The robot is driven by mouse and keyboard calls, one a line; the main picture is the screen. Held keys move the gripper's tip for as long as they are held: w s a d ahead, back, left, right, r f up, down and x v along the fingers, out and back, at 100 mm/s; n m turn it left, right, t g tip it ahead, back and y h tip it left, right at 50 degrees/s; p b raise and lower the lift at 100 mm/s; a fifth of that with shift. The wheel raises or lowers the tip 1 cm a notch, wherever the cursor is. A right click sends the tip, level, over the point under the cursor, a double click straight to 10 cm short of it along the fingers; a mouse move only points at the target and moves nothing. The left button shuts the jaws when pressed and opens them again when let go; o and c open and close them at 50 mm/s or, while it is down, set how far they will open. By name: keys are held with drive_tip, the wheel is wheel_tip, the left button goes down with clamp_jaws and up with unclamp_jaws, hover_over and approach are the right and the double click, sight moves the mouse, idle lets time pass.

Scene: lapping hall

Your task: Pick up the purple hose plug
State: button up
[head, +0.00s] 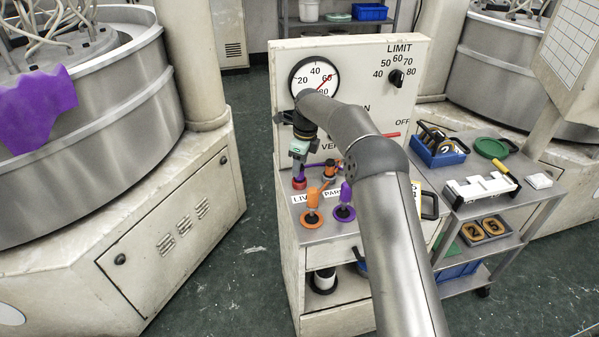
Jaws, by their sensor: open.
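A purple upright piece, seemingly the purple hose plug (346,194), stands in a purple ring on the panel's grey shelf in the head view. An orange piece (313,197) stands in an orange ring just left of it. A short purple length (317,166) runs behind them, between a red fitting (299,183) and an orange and dark fitting (329,170). My gripper (298,164) points down above the red fitting, left of and behind the upright purple piece. It is open; its fingertips are small, and I cannot tell whether they touch anything.
The white panel (283,85) with gauge and LIMIT knob (396,79) rises behind the shelf. My arm crosses in front and hides part of its right side. A cart (530,200) with a blue bin (437,150) stands right. A large lapping machine (110,110) stands left, with clear floor between.

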wheel_tip(320, 180, down, 2)
drive_tip(key=shift+a, duration=0.1)
drive_tip(key=c, duration=1.1)
